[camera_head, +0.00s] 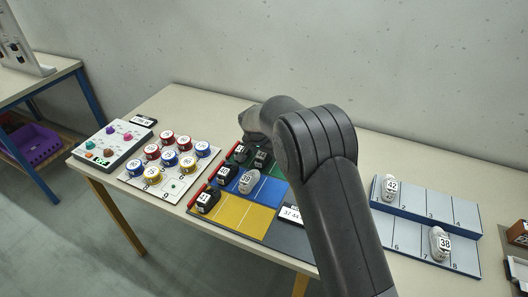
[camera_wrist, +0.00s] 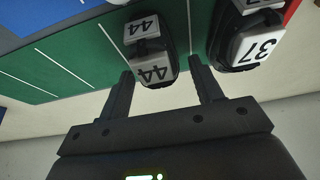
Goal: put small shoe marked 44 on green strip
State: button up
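The small black shoe marked 44 (camera_wrist: 150,52) stands on the green strip (camera_wrist: 75,62) in the wrist view, with white label plates. It also shows in the head view (camera_head: 262,159). My gripper (camera_wrist: 161,66) is open; its two fingertips lie either side of the shoe's near end, with a gap visible on both sides. Nothing appears clamped. A black shoe marked 37 (camera_wrist: 250,45) stands to the right, by the red edge. In the head view my gripper's fingers are hidden behind my arm and wrist.
The blue strip (camera_head: 268,194) holds a white shoe marked 39 (camera_head: 248,181) and a black shoe (camera_head: 227,175). The yellow strip (camera_head: 240,217) has one black shoe (camera_head: 207,199). A numbered rack (camera_head: 412,210) on the right carries shoes marked 42 (camera_head: 390,187) and 38 (camera_head: 440,243).

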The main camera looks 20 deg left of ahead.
jog(key=v, duration=1.2)
jog(key=shift+r, duration=0.15)
jog(key=s+d+r, duration=0.2)
jog(key=d+r, duration=0.3)
jog(key=d, duration=0.5)
jog(key=s+d+r, duration=0.3)
jog(key=d+r, duration=0.2)
jog(key=d, duration=0.4)
jog(key=s+d+r, duration=0.2)
jog(key=d+r, duration=0.3)
jog(key=d, duration=0.5)
jog(key=shift+t, duration=0.6)
jog(key=s+d, duration=0.5)
jog(key=s, duration=0.2)
jog(key=s+d+f, duration=0.1)
jog(key=s+d, duration=0.5)
jog(key=s, duration=0.1)
jog(key=s+d+f, duration=0.1)
jog(key=s+d, duration=0.5)
jog(key=s, duration=0.2)
